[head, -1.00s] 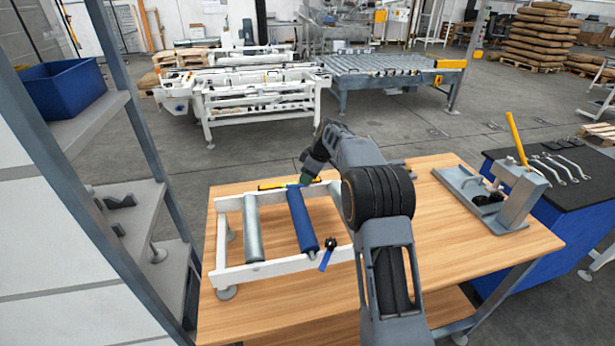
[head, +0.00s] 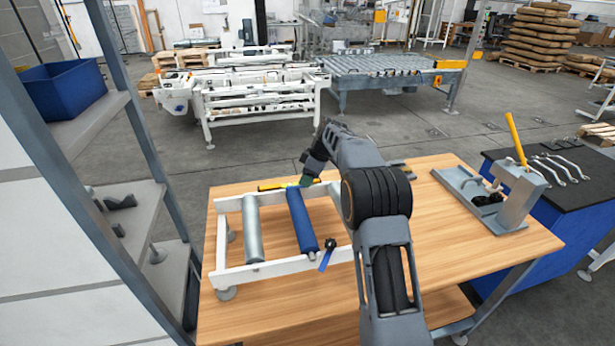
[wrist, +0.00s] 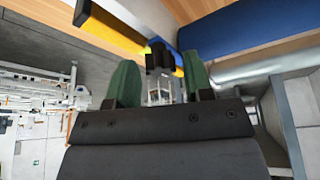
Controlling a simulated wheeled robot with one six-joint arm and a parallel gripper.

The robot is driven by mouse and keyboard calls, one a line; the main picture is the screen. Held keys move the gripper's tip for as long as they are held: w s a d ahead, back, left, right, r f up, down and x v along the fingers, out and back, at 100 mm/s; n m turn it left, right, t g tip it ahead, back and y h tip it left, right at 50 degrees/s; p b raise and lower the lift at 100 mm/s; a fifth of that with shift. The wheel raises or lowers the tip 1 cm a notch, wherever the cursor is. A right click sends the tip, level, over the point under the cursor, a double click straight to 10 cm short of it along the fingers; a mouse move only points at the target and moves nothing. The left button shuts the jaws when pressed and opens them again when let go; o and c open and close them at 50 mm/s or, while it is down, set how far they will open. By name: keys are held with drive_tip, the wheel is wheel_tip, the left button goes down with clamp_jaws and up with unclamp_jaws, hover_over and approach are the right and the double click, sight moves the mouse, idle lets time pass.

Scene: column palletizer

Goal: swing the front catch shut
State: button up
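A white roller frame (head: 232,272) on the wooden table carries a grey roller (head: 253,228) and a blue roller (head: 302,221). A catch with a blue lever (head: 326,260) and a black pivot (head: 330,243) sits on the near rail, its lever angled across the rail. At the far rail, my gripper (head: 306,181) is beside the blue roller's far end. In the wrist view, my gripper (wrist: 160,72) has its green fingers apart. A black part (wrist: 159,56) with a blue piece shows between or just beyond them; contact is unclear.
A yellow strip (head: 276,185) lies along the far rail. A grey fixture with a yellow handle (head: 515,138) stands on the table's right. A shelf with a blue bin (head: 62,89) is at left. The table right of my arm is largely clear.

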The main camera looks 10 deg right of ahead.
drive_tip(key=shift+o, duration=0.8)
drive_tip(key=v, duration=1.3)
drive_tip(key=shift+d+r, duration=0.2)
drive_tip(key=shift+r, duration=0.15)
drive_tip(key=shift+s, duration=0.1)
